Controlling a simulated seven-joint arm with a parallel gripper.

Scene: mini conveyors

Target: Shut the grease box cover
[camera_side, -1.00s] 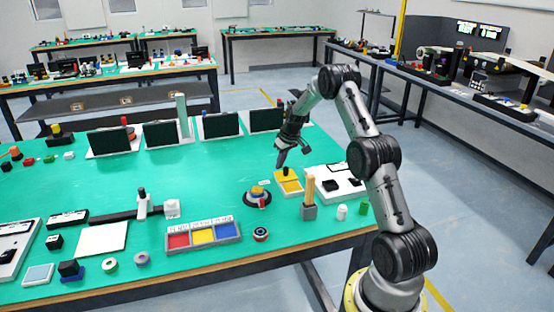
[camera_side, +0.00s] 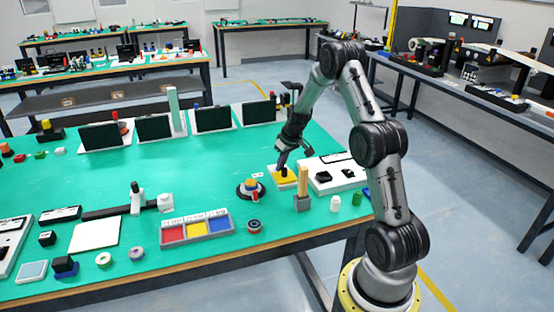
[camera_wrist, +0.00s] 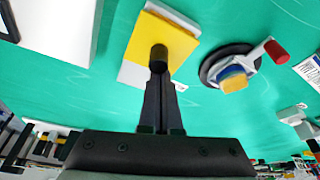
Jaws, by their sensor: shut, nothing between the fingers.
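The grease box shows as a yellow cover (camera_wrist: 146,36) with a black knob (camera_wrist: 158,53) over a white base (camera_wrist: 131,74) in the wrist view. White shows along the lower-left and upper edges of the yellow. In the side view the yellow piece (camera_side: 291,179) lies near the right end of the green table. My gripper (camera_wrist: 158,72) is shut and empty, its fingertips at the knob in the wrist view. In the side view my gripper (camera_side: 282,167) is low over the yellow piece. I cannot tell whether the fingertips touch the knob.
A round dark base with a yellow and blue top (camera_side: 250,189) stands left of the box. A white panel with black parts (camera_side: 337,178) lies close on the right. A grey holder with wooden sticks (camera_side: 303,201) stands in front. Open green table lies to the left.

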